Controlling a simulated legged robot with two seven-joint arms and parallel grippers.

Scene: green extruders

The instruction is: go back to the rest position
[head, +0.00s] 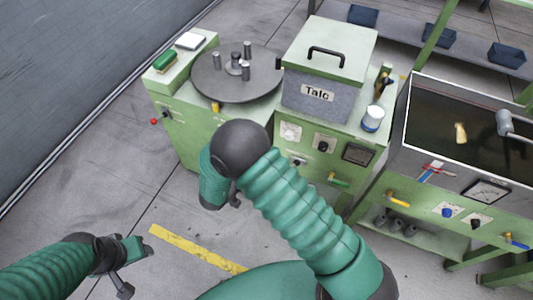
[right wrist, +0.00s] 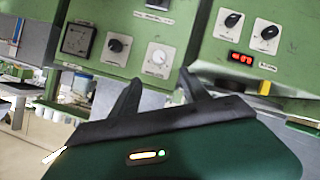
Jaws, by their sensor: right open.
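My right arm reaches in from the bottom right and bends at a dark elbow. Its gripper (head: 235,200) hangs in front of the green cabinets in the head view, mostly hidden by the forearm. In the right wrist view the right gripper's two dark fingers (right wrist: 160,92) stand apart with nothing between them. Behind them is a green panel with knobs and a dial. My left gripper (head: 137,271) is at the lower left, over the grey floor. Its dark fingertips look apart and hold nothing.
The turntable (head: 237,74) carries several metal cylinders. The Talc box (head: 318,96) stands on the cabinet beside it, with a white-and-blue cup (head: 373,119) at its right. A dark-topped workbench (head: 450,120) is on the right. The floor around the yellow line (head: 195,248) is clear.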

